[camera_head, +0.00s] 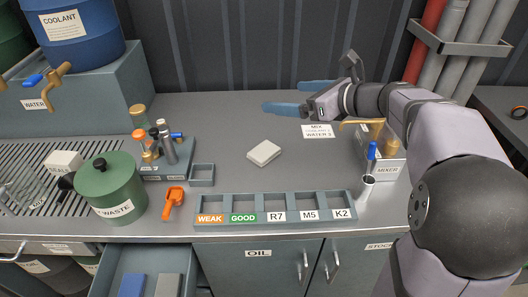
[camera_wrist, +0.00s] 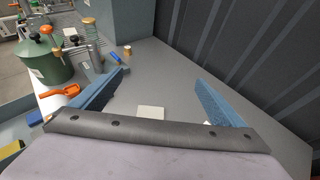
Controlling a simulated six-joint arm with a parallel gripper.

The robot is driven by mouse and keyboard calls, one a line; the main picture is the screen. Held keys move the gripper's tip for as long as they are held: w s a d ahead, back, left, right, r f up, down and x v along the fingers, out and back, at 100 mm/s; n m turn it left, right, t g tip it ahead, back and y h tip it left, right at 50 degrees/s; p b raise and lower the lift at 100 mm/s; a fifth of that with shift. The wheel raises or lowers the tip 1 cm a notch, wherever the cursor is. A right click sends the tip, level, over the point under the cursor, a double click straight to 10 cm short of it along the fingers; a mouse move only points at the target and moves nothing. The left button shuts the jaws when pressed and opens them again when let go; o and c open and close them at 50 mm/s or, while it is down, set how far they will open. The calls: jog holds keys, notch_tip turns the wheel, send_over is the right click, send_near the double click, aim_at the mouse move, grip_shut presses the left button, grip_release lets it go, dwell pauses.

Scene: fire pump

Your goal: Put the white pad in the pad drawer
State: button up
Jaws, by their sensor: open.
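The white pad (camera_head: 264,153) lies flat on the grey counter, in the middle behind the labelled tray. It also shows in the wrist view (camera_wrist: 150,112), low and between the two fingers. My gripper (camera_head: 284,97) is open and empty, above the counter and behind and to the right of the pad. Its two blue fingers are wide apart in the wrist view (camera_wrist: 160,82). An open drawer (camera_head: 109,262) at the front lower left holds a blue pad (camera_head: 132,286) and a grey pad (camera_head: 168,286); no label on it is readable.
A labelled tray (camera_head: 277,224) runs along the front edge. A green waste pot (camera_head: 108,187), an orange scoop (camera_head: 173,203) and a small square tray (camera_head: 202,175) stand at left. Counter around the pad is clear.

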send_near(264, 150)
jog(key=shift+w+a+f, duration=0.1)
jog(key=shift+w+a, duration=0.05)
jog(key=shift+w, duration=0.2)
jog(key=shift+p+x, duration=0.8)
jog(key=shift+x, duration=2.85)
jog(key=shift+s+f, duration=0.15)
jog(key=c, duration=1.2)
notch_tip(264, 150, up, 18)
jog(key=p, duration=0.8)
jog(key=shift+r, duration=0.25)
